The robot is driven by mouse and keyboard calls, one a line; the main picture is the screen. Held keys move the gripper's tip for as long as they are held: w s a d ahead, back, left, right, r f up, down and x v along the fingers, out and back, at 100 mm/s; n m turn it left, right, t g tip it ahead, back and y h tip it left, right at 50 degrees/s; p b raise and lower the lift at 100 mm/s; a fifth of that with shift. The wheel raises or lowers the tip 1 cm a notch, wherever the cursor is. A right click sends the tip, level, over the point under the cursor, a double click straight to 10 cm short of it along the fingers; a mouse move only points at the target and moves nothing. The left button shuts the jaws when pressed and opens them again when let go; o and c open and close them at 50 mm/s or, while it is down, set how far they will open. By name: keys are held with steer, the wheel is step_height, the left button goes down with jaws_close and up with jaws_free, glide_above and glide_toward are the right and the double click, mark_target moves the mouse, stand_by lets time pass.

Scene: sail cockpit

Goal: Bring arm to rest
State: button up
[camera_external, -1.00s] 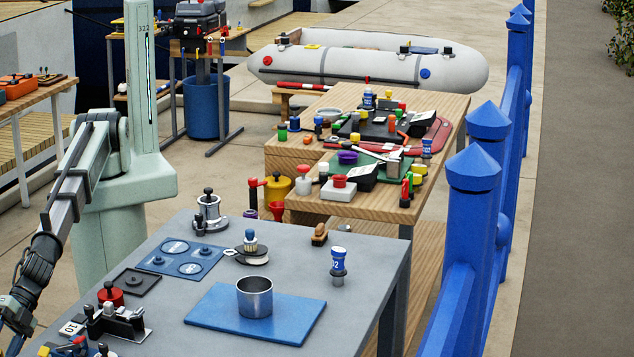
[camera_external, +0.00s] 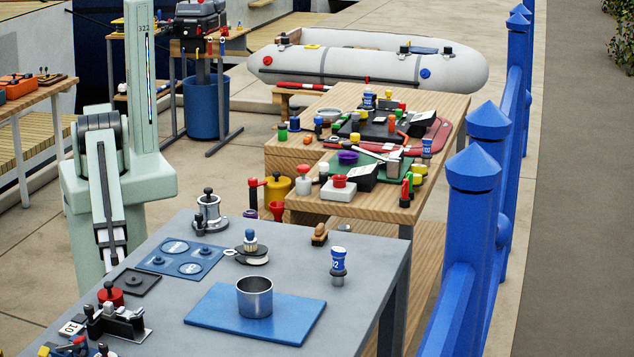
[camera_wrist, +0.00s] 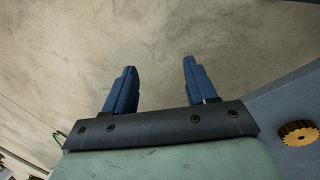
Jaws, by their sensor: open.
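My gripper (camera_wrist: 158,82) shows in the wrist view with its two blue fingers spread apart and nothing between them. Behind the fingertips is only plain, pale concrete floor. In the external view my arm (camera_external: 108,195) is folded down close to its column, left of the grey table. The gripper itself does not show in the external view.
The grey table (camera_external: 350,262) holds a blue mat (camera_external: 205,310) with a metal cup (camera_external: 255,298), a blue-topped canister (camera_external: 338,264) and a winch (camera_external: 209,212). In the wrist view a yellow-brown knurled disc (camera_wrist: 298,133) lies right of the gripper. Blue posts (camera_external: 470,215) stand at the right.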

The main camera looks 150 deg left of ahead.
steer(key=s+a+f+m+g+y, duration=0.1)
steer(key=s+a+g, duration=0.2)
steer(key=s, duration=1)
steer(key=s+a+f+g+y, duration=0.1)
steer(key=s+a+f+g, duration=0.1)
steer(key=s+a, duration=0.6)
steer(key=s+g, duration=0.1)
steer(key=s, duration=0.4)
steer(key=shift+m, duration=0.4)
steer(key=shift+a, duration=0.1)
